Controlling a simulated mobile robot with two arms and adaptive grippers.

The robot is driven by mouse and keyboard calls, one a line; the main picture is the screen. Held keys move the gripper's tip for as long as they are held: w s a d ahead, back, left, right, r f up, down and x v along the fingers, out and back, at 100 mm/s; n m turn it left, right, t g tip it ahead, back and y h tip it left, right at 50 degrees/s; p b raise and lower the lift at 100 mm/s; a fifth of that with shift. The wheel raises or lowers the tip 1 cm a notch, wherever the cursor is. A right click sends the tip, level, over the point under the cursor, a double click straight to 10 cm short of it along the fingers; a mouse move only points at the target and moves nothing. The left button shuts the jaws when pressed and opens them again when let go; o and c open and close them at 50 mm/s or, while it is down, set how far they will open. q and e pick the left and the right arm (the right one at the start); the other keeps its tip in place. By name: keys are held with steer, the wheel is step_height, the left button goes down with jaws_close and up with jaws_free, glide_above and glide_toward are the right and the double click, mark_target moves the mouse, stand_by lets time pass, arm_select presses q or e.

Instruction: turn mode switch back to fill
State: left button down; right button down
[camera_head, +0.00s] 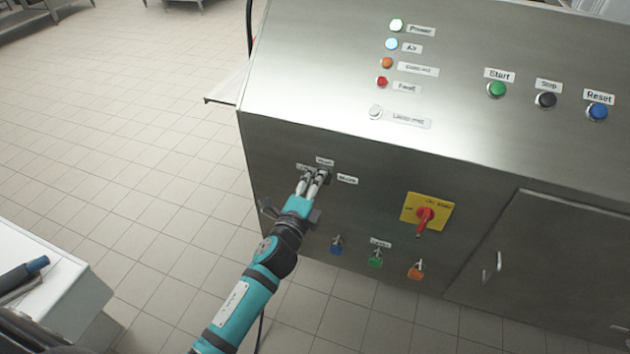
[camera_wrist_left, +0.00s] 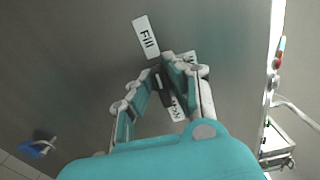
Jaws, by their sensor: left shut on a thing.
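My left gripper (camera_head: 316,182) reaches from the lower left to the front panel of the steel machine. It is shut on the mode switch (camera_wrist_left: 158,88), a small dark knob mostly hidden between the fingers. In the left wrist view the gripper (camera_wrist_left: 164,77) has one finger on each side of the knob. The "Fill" label (camera_wrist_left: 146,38) sits just above the fingertips there. Two other labels nearby are partly covered by the fingers. The knob's exact pointing direction cannot be told. My right gripper is not in view.
A yellow plate with a red rotary switch (camera_head: 425,214) is right of my gripper. Blue (camera_head: 336,247), green (camera_head: 376,259) and orange (camera_head: 416,271) tagged fittings sit below. Lamps and the Start (camera_head: 497,89), Stop and Reset buttons are on the sloped top. Tiled floor is open at left.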

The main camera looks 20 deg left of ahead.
arm_select(q)
steer(key=shift+f+n, duration=0.15)
steer(key=shift+n, duration=0.25)
steer(key=c, duration=1.4)
jaws_free()
steer(key=shift+o, duration=0.2)
steer(key=s, duration=1.2)
steer(key=shift+a, duration=0.2)
